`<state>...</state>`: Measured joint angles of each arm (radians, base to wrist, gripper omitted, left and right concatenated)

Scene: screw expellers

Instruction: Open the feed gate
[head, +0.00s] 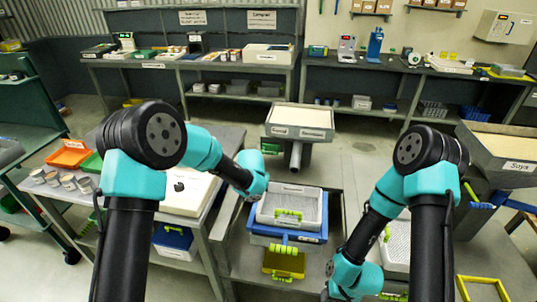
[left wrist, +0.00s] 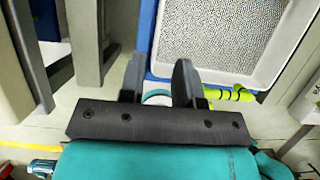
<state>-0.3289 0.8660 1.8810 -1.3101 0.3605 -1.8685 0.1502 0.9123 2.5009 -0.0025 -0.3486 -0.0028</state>
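The middle expeller has a grey hopper (head: 300,117) with labels on its front and a grey spout (head: 296,156) below. My left gripper (left wrist: 158,85) is open and empty, above the edge of a blue tray (head: 315,237). My right wrist is low at the front; its fingers cannot be made out.
A white perforated tray (head: 290,208) with a yellow-green handle (left wrist: 235,93) sits on the blue tray. A yellow tray (head: 284,262) lies in front. Benches line the back wall.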

